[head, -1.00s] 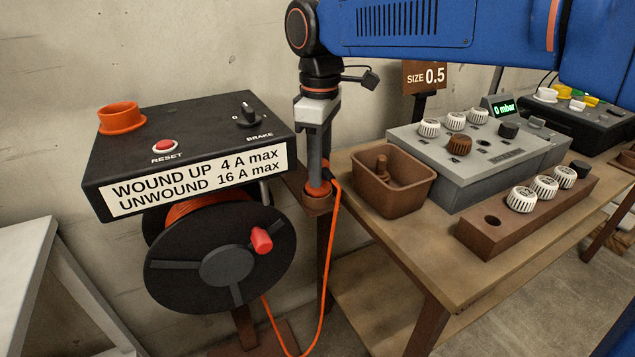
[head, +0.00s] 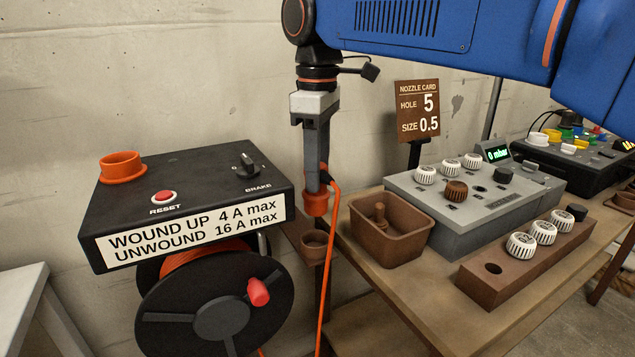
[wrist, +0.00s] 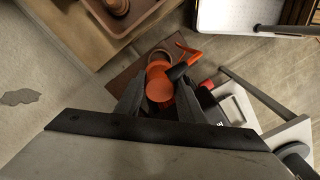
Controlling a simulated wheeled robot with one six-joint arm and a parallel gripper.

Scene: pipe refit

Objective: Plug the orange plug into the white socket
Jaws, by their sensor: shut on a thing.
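My gripper (head: 317,183) points straight down and is shut on the orange plug (head: 316,205). The plug hangs just above an empty brown cup holder (head: 314,248), clear of it. An orange cable (head: 331,260) runs down from the plug. In the wrist view the plug (wrist: 160,88) shows between the fingers. No white socket is clear to me; a round white piece (head: 553,136) sits on a black box at the far right, too small to identify.
A cable reel (head: 222,315) hangs under a black box (head: 180,190) with an orange ring (head: 122,166) on top. A wooden table (head: 392,300) to the right carries a brown bin (head: 392,250), a grey panel (head: 455,215) and a knob rack (head: 525,255).

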